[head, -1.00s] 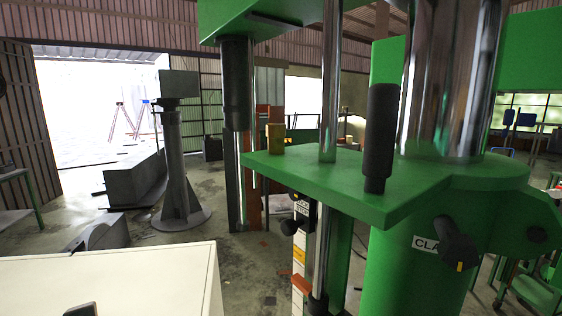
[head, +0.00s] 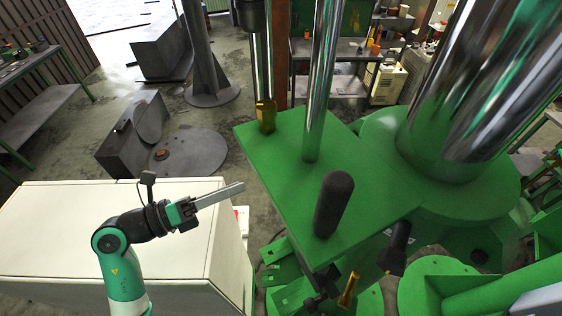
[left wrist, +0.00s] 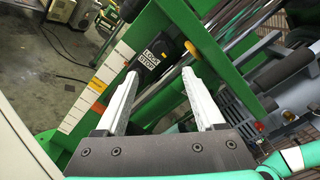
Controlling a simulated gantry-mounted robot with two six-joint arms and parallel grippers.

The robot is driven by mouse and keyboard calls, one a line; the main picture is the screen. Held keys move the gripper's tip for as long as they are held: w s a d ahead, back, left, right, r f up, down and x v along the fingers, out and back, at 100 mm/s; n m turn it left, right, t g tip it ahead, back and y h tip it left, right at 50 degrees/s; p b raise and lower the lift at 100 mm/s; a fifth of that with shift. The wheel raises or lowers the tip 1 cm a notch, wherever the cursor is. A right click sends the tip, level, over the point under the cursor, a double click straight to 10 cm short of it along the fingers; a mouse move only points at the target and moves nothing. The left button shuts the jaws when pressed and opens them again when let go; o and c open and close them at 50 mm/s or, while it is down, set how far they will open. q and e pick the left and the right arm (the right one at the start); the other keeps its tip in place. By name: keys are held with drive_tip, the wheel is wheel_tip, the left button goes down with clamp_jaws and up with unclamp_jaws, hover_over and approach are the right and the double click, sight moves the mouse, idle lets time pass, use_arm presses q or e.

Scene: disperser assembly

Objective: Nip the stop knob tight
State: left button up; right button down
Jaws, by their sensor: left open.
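In the left wrist view, a block with a "LOCK STOP" label (left wrist: 149,61) sits beside the white scale strip, ahead of my fingers. In the head view my left gripper (head: 238,188) is over the white cabinet's right end, left of the green plate (head: 270,165). The stop knob is not clear there. My right gripper is not in view.
The white cabinet (head: 110,230) lies under my left arm. The green plate carries a black upright handle (head: 333,205) and a polished rod (head: 320,80). A second black knob (head: 398,240) is on the right of the machine. A gap separates cabinet and machine.

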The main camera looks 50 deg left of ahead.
use_arm(q)
drive_tip(key=p+x, duration=0.1)
drive_tip(key=x, duration=0.9)
drive_tip(key=shift+w+d+r, duration=0.1)
drive_tip(key=shift+w, duration=0.05)
clamp_jaws()
